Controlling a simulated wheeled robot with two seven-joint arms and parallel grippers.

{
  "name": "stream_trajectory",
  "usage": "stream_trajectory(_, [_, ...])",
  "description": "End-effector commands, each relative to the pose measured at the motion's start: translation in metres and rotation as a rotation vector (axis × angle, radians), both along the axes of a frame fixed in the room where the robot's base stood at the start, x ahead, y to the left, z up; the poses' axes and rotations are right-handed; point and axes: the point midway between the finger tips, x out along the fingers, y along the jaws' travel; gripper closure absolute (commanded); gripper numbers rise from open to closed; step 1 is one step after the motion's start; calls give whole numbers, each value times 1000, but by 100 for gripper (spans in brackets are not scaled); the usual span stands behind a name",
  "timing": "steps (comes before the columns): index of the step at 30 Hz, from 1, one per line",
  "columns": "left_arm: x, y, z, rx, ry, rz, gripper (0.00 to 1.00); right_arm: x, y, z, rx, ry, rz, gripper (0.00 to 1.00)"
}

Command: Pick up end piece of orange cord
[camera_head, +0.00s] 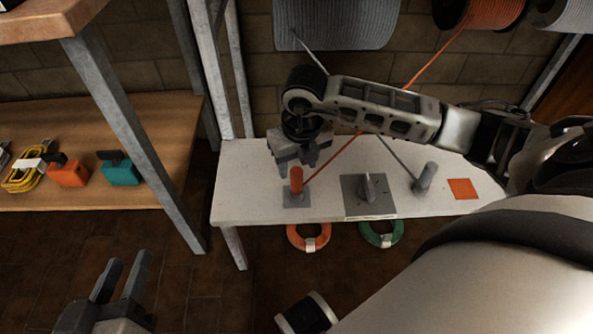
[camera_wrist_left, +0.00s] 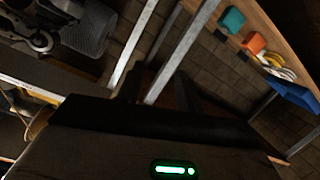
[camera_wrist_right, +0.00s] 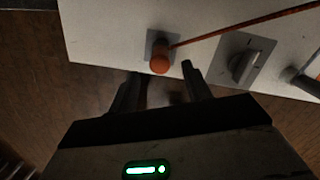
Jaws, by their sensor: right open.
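The orange end piece (camera_head: 296,181) of the orange cord (camera_head: 345,146) stands on a small grey plate at the near left of the white table (camera_head: 240,180). In the right wrist view the end piece (camera_wrist_right: 160,62) shows just ahead of the fingertips, between their lines. My right gripper (camera_head: 303,152) is open and empty, right behind and above the end piece in the head view; no contact shows. My left gripper (camera_head: 124,268) is open and empty, low at the left, away from the table.
The cord runs up to an orange spool (camera_head: 492,12). A grey plate with an upright fin (camera_head: 369,188), a grey end piece (camera_head: 425,178) and an orange square (camera_head: 463,189) lie to the right. Orange (camera_head: 309,238) and green (camera_head: 382,234) rings are below the table edge. A metal post (camera_head: 135,130) stands left.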

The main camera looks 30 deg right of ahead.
Motion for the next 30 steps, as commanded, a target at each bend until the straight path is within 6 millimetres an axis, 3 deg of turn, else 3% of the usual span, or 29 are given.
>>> stream_trajectory(7, [0,-2,-4,-29,1,-2,64,3,0,-16,1,0,-1,51])
stream_trajectory(15, [0,-6,1,-125,-11,-11,64,10,-2,-54,1,1,0,51])
stream_trajectory(22, [3,-7,15,-152,-34,-7,64,10,-3,-56,1,0,1,51])
stream_trajectory(23, [3,-7,15,-152,-35,-7,64,10,-3,-56,1,0,1,54])
stream_trajectory(28, [3,-7,14,-150,-35,-8,64,10,-3,-55,1,0,1,100])
stream_trajectory(30, [3,-7,14,-149,-33,-7,64,11,-3,-55,1,-2,1,100])
